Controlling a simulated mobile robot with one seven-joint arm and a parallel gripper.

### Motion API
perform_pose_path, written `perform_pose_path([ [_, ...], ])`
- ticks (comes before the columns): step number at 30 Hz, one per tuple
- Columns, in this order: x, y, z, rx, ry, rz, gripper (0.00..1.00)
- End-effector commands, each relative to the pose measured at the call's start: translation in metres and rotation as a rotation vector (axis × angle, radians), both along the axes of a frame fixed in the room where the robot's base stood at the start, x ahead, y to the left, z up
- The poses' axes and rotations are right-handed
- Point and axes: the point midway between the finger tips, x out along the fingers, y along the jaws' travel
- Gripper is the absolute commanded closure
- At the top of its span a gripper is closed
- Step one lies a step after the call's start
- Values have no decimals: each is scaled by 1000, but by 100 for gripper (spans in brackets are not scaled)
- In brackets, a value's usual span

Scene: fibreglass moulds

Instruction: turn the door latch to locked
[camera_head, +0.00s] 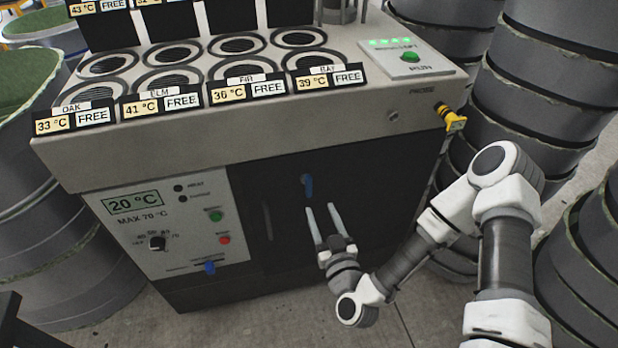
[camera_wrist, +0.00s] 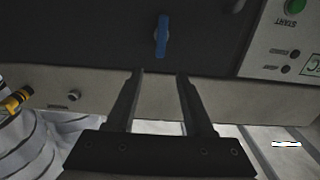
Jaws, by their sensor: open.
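The door latch is a small blue handle (camera_head: 308,186) on the dark door (camera_head: 270,205) at the front of the grey machine. It points roughly up and down. It also shows in the wrist view as a blue handle (camera_wrist: 162,36), ahead of the fingertips and roughly between their lines. My gripper (camera_head: 322,210) is open and empty, its two fingers reaching toward the latch from just below it in the head view. In the wrist view a gap shows between the fingertips (camera_wrist: 160,74) and the latch, with no contact visible.
A yellow probe (camera_head: 455,121) sticks out at the machine's right. Stacked grey drums (camera_head: 530,85) crowd the right side. Some bare floor (camera_head: 260,318) lies in front.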

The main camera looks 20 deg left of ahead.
Motion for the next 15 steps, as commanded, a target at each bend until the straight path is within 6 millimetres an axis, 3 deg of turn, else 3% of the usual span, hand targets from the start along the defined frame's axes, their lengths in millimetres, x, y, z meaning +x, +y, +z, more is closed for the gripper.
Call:
perform_pose_path([
  [9, 61, 37, 0, 2, -3, -1, 48],
  [15, 89, 55, 0, 1, 0, 0, 48],
])
